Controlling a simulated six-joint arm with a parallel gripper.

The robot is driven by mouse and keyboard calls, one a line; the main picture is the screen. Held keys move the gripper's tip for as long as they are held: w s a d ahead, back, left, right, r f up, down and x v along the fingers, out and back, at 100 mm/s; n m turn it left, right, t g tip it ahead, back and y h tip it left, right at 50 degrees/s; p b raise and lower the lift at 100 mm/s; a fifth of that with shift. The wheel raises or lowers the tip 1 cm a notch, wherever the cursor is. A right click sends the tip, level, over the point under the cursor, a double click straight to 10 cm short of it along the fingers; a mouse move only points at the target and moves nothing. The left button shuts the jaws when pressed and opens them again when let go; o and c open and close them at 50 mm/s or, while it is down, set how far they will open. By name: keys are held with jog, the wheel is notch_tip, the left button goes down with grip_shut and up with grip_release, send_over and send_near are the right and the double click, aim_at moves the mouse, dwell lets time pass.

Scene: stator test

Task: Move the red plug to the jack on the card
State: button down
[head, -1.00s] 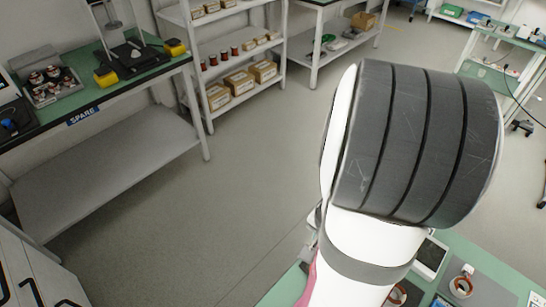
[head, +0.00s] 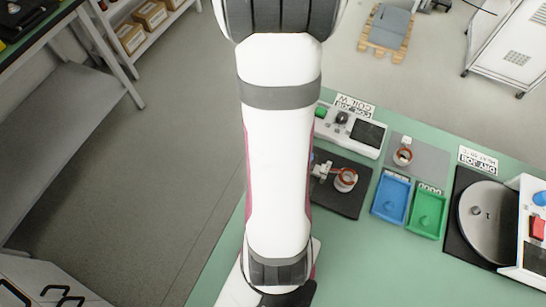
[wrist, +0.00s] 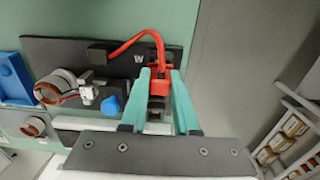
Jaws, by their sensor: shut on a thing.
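In the wrist view my gripper (wrist: 160,74) has its two teal fingers on either side of the red plug (wrist: 160,88), shut on it. A red cable (wrist: 135,41) arcs from the plug to a black block (wrist: 97,53) on the dark plate (wrist: 60,46), which bears a white "W". Dark block-like parts show just below the plug; I cannot tell whether the plug touches them. No jack or card can be made out for sure. In the head view my arm hides the gripper and the plug.
A copper-wound ring (wrist: 58,87) with a white clip and a blue knob-like part (wrist: 110,105) lie left of my fingers. The head view shows a meter box (head: 350,130), blue tray (head: 391,198), green tray (head: 427,214) and round plate (head: 488,212). Bench front is clear.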

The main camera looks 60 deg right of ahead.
jog(key=shift+f, duration=0.95)
jog(key=c, duration=0.6)
grip_release()
notch_tip(320, 180, up, 16)
jog(key=shift+f, duration=0.1)
jog(key=shift+o, duration=0.4)
